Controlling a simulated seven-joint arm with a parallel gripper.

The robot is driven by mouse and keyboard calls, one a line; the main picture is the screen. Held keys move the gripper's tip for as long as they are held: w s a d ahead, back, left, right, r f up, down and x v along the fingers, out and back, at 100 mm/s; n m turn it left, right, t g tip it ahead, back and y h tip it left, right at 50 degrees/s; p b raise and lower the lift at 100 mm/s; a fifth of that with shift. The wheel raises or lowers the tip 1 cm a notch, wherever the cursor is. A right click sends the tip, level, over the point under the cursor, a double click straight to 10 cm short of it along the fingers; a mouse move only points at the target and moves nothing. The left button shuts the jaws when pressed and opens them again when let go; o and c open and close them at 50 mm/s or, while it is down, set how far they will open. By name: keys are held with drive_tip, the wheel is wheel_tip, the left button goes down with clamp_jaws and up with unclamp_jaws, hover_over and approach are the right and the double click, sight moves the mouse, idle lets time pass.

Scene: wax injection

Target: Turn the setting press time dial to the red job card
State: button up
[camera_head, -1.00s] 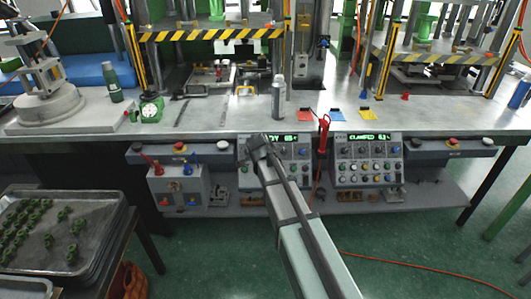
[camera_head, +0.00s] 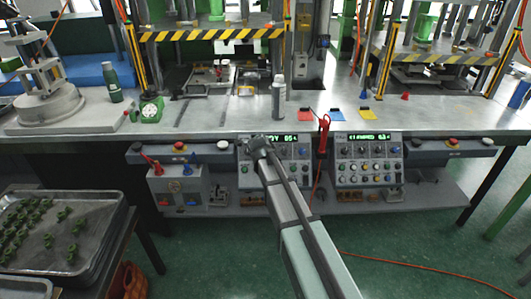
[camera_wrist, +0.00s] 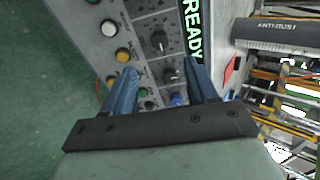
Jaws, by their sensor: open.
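My gripper (camera_head: 258,145) is over the left control panel (camera_head: 297,166) and hides part of it. In the wrist view my gripper (camera_wrist: 160,66) is open, its two blue fingers apart and pointing at the panel face. A dark dial (camera_wrist: 159,41) with a pale pointer mark lies just beyond the fingertips. Another dark dial (camera_wrist: 171,76) lies between the fingers; I cannot tell contact. Dial labels are too small to read, so I cannot tell which is press time. The red job card (camera_head: 307,116) lies on the bench above this panel, left of the blue and yellow cards.
The green display (camera_wrist: 192,30) reads READY beside the dials. Coloured buttons (camera_wrist: 123,55) sit close to the left finger. A red-handled tool (camera_head: 323,132) stands between the two panels. A grey bottle (camera_head: 278,98) stands on the bench above.

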drive_tip(key=x, duration=1)
drive_tip(key=shift+f, duration=0.1)
drive_tip(key=c, duration=1.1)
